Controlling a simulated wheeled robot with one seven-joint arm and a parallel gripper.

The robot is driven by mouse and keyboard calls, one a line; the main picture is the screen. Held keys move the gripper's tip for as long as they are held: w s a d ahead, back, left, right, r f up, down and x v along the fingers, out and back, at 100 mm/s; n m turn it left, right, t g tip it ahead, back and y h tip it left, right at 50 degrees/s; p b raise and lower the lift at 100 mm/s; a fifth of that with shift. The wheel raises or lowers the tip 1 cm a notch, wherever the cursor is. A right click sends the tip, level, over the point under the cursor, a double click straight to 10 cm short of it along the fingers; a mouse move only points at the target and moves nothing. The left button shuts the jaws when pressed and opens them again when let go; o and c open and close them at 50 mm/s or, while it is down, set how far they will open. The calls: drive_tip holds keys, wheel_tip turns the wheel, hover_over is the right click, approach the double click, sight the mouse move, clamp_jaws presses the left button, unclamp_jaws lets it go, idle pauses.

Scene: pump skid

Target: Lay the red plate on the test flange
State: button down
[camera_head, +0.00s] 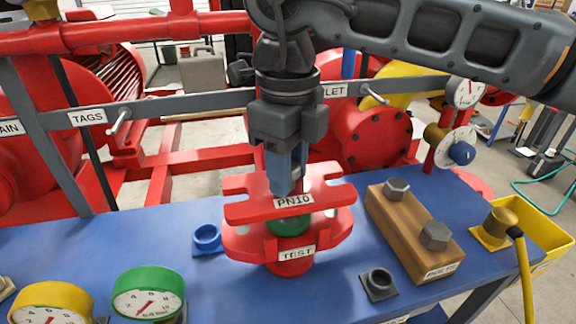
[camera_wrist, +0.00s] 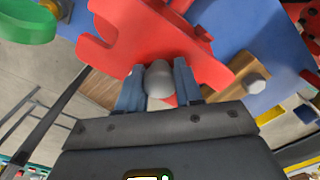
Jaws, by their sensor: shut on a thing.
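The red plate (camera_head: 243,209), labelled PN10 and slotted at its edges, is over the test flange (camera_head: 245,247). The red flange is labelled TEST and stands on the blue bench. A green round part (camera_head: 290,225) shows between plate and flange. A gap shows at the front; I cannot tell if the plate touches the green part. My gripper (camera_head: 286,188) points down at the plate's middle. In the wrist view my gripper (camera_wrist: 158,80) is shut on the grey knob (camera_wrist: 158,77) of the red plate (camera_wrist: 135,42). The flange is mostly hidden there.
A wooden block (camera_head: 408,228) with two hex bolts stands right of the flange. A blue ring holder (camera_head: 207,238) is at left, a dark holder (camera_head: 379,283) front right. Gauges (camera_head: 148,301) sit front left. A grey rail (camera_head: 200,103) with pegs crosses behind.

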drive_tip(key=shift+f+b, duration=1.6)
drive_tip(key=shift+f, duration=0.4)
idle(0.3)
drive_tip(key=c, duration=0.7)
unclamp_jaws()
drive_tip(key=shift+o, duration=0.2)
